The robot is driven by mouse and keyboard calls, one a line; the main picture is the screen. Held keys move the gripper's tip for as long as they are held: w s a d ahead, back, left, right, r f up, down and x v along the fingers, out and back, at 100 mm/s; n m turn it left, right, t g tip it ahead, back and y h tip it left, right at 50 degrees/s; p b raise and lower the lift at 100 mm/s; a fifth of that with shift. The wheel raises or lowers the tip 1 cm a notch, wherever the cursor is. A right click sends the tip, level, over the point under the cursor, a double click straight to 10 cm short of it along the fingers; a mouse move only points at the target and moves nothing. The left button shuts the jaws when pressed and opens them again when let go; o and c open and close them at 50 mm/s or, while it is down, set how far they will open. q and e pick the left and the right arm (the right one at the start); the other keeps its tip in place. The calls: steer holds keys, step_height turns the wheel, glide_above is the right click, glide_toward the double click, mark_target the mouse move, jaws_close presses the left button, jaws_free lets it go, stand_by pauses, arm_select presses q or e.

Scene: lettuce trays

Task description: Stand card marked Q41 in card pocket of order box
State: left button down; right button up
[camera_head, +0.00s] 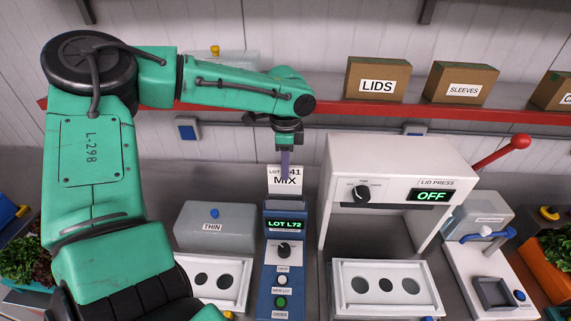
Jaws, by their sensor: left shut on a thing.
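A white card (274,187) stands at the top of a blue labelling unit (269,236). It reads "LOT", a hidden character, "41" and "MIX". My left gripper (285,172) comes down over the card from above, and its fingers cover part of the print. It is shut on the card. The unit's display (285,225) reads "LOT L72". Whether the card's lower edge is still in the unit cannot be told. I cannot make out an order box or a card pocket. My right gripper is not in view.
A white lid press (392,160) showing "OFF", with a red lever, stands right of the unit. A grey "THIN" box (216,228) is to the left. White trays with holes (385,268) lie in front. A red-edged shelf (330,108) holds brown boxes (378,79).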

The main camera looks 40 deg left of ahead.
arm_select(q)
steer(key=shift+s+d, duration=0.25)
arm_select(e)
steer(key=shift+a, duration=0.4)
arm_select(q)
steer(key=shift+w+a, duration=0.1)
steer(key=shift+w, duration=0.05)
steer(key=shift+f, duration=0.25)
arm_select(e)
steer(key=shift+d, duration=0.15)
arm_select(q)
steer(key=shift+f, duration=0.45)
steer(key=shift+f+b, duration=0.5)
steer(key=shift+f, duration=0.2)
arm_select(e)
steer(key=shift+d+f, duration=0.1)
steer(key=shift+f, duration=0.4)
